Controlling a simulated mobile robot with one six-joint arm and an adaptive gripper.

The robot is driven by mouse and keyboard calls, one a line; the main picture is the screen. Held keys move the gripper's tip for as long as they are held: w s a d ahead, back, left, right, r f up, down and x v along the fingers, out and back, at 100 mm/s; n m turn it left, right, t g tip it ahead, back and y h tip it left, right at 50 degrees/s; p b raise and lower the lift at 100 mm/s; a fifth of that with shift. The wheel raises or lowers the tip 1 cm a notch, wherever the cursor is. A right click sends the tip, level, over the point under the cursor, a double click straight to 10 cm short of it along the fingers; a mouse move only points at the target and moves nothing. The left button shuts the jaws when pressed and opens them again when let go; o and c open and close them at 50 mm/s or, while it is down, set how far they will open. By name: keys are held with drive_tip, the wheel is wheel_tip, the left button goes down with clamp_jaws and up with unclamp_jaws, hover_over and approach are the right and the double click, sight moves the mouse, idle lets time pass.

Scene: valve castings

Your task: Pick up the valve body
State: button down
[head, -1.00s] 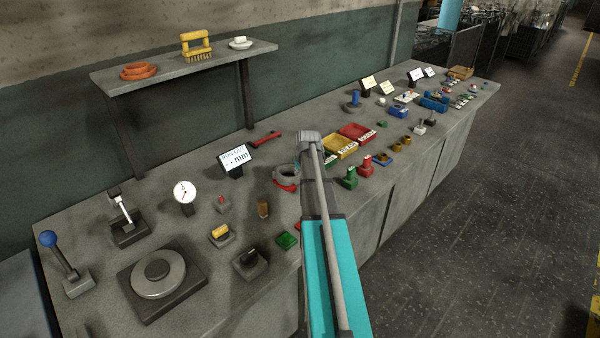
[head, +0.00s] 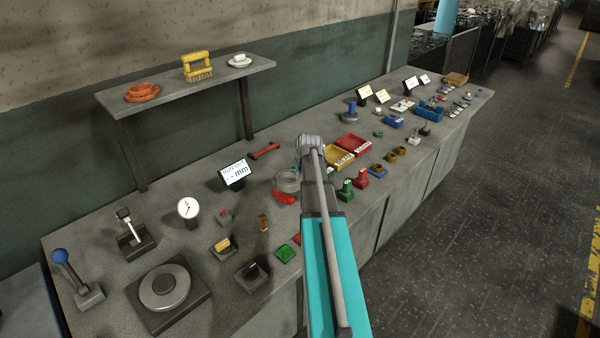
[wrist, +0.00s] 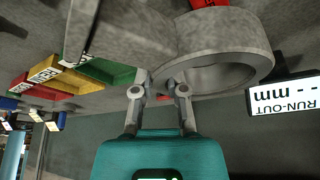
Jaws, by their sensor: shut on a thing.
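The valve body (wrist: 222,45) is a grey casting with a wide round bore. It fills the upper part of the wrist view. My gripper (wrist: 160,82) is shut on its near edge, with the fingertips against the grey metal. In the head view the valve body's ring (head: 287,181) shows just left of my arm's end. My arm hides the fingers and the rest of the casting there. I cannot tell how far its underside is from the bench.
A red part (head: 283,198) lies on the bench (head: 180,240) just below the ring in the head view. A run-out display (head: 235,173) stands to the left. Yellow (head: 338,158) and red (head: 354,144) trays and green and red valve pieces stand close on the right.

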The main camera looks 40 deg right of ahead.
drive_tip(key=s+a+r+p, duration=0.4)
drive_tip(key=s+r+p, duration=0.1)
drive_tip(key=s, duration=0.4)
drive_tip(key=shift+s+a+r, duration=0.15)
drive_tip(key=shift+a+r, duration=0.15)
drive_tip(key=shift+s, duration=0.15)
idle(0.8)
